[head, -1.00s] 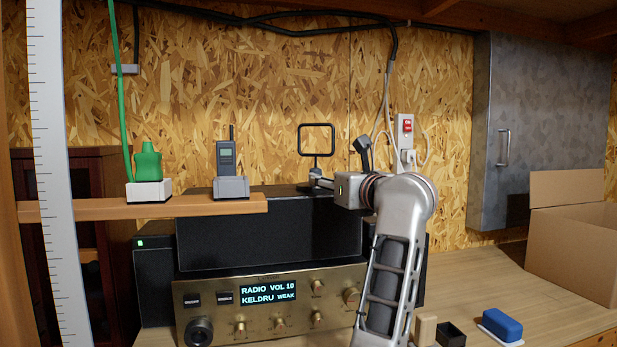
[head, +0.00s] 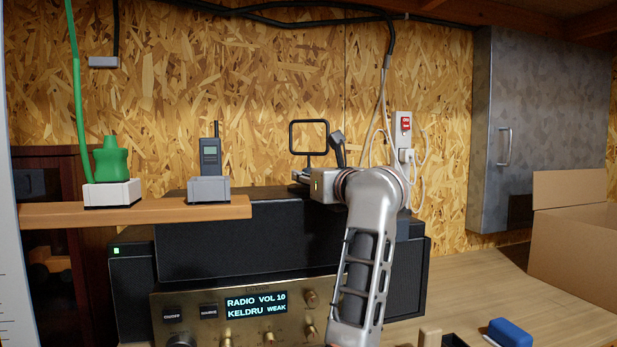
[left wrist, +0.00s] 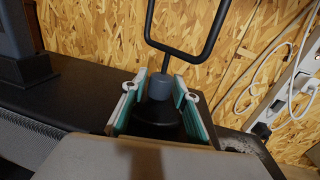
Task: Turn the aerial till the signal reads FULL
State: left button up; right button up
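The aerial (head: 309,137) is a black square loop on top of the dark cabinet, in front of the chipboard wall. The loop (left wrist: 187,52) also shows in the left wrist view, above a grey hub (left wrist: 160,87) on a dark base. My left gripper (head: 303,177) is at the foot of the aerial. In the left wrist view its teal-padded fingers (left wrist: 160,97) stand on both sides of the hub, apart, with small gaps visible. The radio (head: 240,328) has a lit display (head: 256,303) reading RADIO VOL 10, KELDRU WEAK. My right gripper is not in view.
A wooden shelf (head: 140,214) at left holds a handheld radio in a dock (head: 208,189) and a green object on a white block (head: 112,193). A power strip (head: 403,130) with white cables hangs behind my arm. A cardboard box (head: 570,250) and blue block (head: 509,332) are at right.

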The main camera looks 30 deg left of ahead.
pick_arm(q)
jog(key=c, duration=0.5)
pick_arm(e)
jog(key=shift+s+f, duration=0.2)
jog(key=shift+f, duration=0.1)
pick_arm(q)
jog(key=shift+s+a+r+m+t+h+p, duration=0.1)
jog(key=shift+m+t+h+p, duration=0.55)
jog(key=shift+t, duration=0.25)
jog(key=shift+m+t+h+p, duration=0.45)
jog(key=shift+m+t+h, duration=0.15)
jog(key=shift+t, duration=0.2)
jog(key=shift+m+t+h, duration=0.3)
jog(key=shift+m+h, duration=0.05)
jog(key=shift+m+t+h+p, duration=0.3)
jog(key=shift+p, duration=0.1)
jog(key=shift+m+t+h, duration=0.4)
jog(key=shift+h, duration=0.1)
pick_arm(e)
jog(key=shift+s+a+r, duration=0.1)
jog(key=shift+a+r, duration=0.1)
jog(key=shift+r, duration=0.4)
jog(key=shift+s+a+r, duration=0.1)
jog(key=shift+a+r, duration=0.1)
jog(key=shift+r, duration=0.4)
